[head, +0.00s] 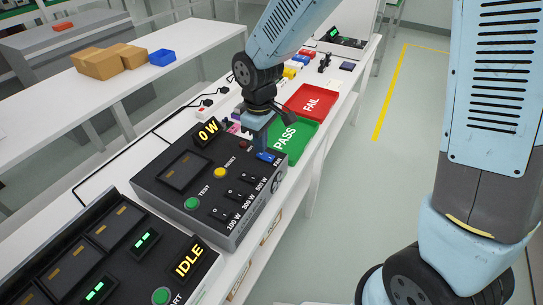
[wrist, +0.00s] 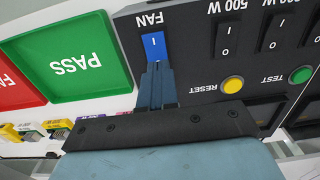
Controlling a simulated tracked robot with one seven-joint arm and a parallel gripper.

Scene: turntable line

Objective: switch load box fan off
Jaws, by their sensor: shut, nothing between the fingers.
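The load box (head: 205,212) is a dark box on the white bench, with a yellow 0 W readout (head: 207,132). Its fan switch (head: 268,157) is a blue rocker at the box's right end, labelled FAN. In the wrist view the fan switch (wrist: 153,44) shows its I mark; its other end is hidden behind my fingers. My gripper (head: 263,147) is shut and empty, pointing down at the rocker. In the wrist view my gripper's fingertips (wrist: 157,67) overlap the rocker's near end; I cannot tell whether they touch it.
Black load rockers (wrist: 228,40) sit beside the fan switch. The yellow RESET button (wrist: 233,84) and green TEST button (head: 191,203) are on the same panel. A green PASS tray (head: 296,146) and red FAIL tray (head: 311,101) lie just beyond. A unit reading IDLE (head: 188,257) stands in front.

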